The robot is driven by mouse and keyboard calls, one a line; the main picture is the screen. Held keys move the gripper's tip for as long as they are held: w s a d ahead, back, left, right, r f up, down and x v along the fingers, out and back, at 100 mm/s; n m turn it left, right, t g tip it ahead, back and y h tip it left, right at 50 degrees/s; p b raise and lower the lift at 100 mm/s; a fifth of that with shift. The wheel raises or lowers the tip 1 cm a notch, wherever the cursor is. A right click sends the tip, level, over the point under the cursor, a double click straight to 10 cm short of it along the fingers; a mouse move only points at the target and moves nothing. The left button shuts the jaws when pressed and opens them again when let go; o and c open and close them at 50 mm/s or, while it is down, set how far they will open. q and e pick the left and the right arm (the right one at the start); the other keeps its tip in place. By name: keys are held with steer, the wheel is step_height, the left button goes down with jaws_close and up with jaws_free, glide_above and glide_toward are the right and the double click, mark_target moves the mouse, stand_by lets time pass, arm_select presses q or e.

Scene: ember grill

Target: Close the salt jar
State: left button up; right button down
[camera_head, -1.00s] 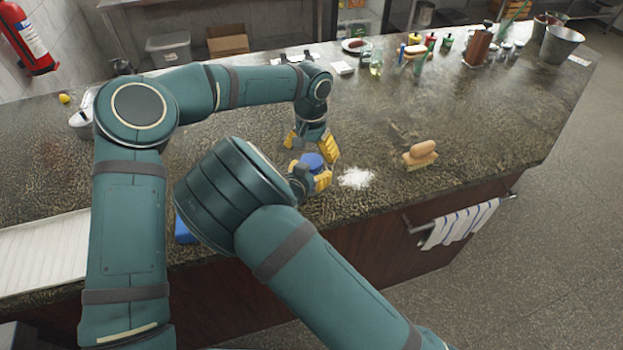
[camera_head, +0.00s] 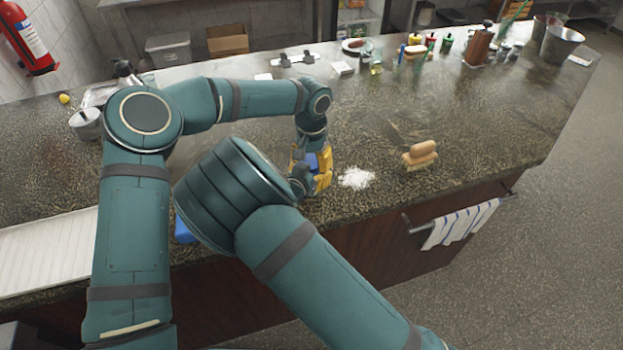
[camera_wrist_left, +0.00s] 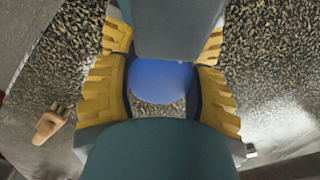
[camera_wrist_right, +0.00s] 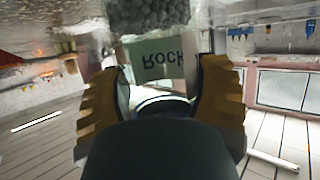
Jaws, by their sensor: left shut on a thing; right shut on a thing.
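The salt jar's blue lid (camera_head: 311,162) is between my two grippers near the counter's front edge. In the left wrist view the round blue lid (camera_wrist_left: 162,82) lies between the yellow fingers of my left gripper (camera_head: 308,160), which is shut on it from above. My right gripper (camera_head: 322,182) is shut on the jar from the front side. The right wrist view shows the jar's label (camera_wrist_right: 162,58), reading "Rock", upside down between its fingers. The fingers hide most of the jar. I cannot tell whether the lid sits fully on the rim.
White spilled salt (camera_head: 356,178) lies just right of the grippers. A striped towel (camera_head: 460,225) hangs on the front rail. Bottles and a metal bucket (camera_head: 563,44) stand at the far right. The middle right counter is clear.

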arm_select(q)
steer(key=m, duration=0.3)
steer(key=o, duration=1.3)
steer(key=shift+c, duration=0.2)
steer(key=shift+r, duration=2.3)
